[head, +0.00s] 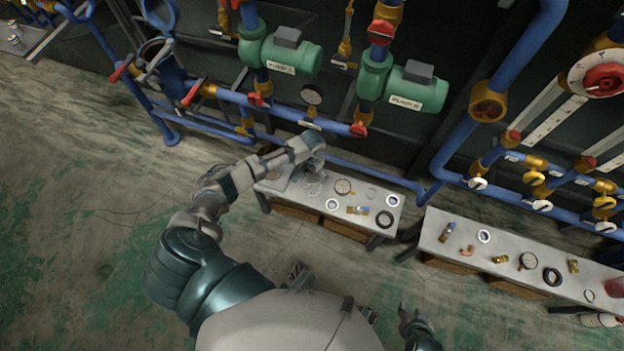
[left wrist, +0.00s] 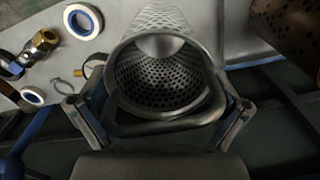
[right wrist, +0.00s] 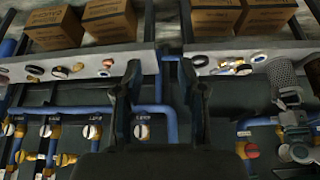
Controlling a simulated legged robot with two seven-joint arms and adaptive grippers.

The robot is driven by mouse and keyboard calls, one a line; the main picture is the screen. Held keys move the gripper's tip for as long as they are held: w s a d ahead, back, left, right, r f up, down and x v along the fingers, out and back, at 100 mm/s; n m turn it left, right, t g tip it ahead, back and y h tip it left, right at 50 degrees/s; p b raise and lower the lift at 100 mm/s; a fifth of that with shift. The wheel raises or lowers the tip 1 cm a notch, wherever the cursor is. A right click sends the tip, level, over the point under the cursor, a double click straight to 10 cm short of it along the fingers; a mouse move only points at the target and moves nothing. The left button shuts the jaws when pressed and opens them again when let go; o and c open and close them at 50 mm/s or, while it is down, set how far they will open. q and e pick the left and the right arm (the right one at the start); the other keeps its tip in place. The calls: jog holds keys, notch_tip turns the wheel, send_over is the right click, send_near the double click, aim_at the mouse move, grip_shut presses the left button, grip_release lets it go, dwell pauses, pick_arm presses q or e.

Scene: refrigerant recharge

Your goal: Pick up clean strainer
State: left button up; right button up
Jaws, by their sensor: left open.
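The clean strainer (left wrist: 160,75), a bright grey perforated metal basket, fills the middle of the left wrist view. It also shows in the head view (head: 313,185) on the left bench, and in the right wrist view (right wrist: 284,76). My left gripper (left wrist: 158,108) is open, with its fingers on either side of the strainer's open end; I cannot tell whether they touch it. In the head view the left gripper (head: 311,155) hides part of that bench. A brown perforated strainer (left wrist: 288,30) lies beside the clean one. My right gripper (right wrist: 160,76) is open and empty, away from the strainers.
The left bench (head: 375,229) also holds a gauge (head: 343,187), rings and a brass valve (head: 358,210). A second bench (head: 460,222) with small parts stands to the right, past a gap. Blue pipes (head: 375,180) and green pumps (head: 290,56) stand behind. Cardboard boxes (head: 338,225) sit below.

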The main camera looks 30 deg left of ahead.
pick_arm(q)
jog(key=shift+a, duration=0.2)
jog(key=c, duration=1.2)
jog(key=shift+c, duration=0.9)
jog(key=shift+d, duration=0.2)
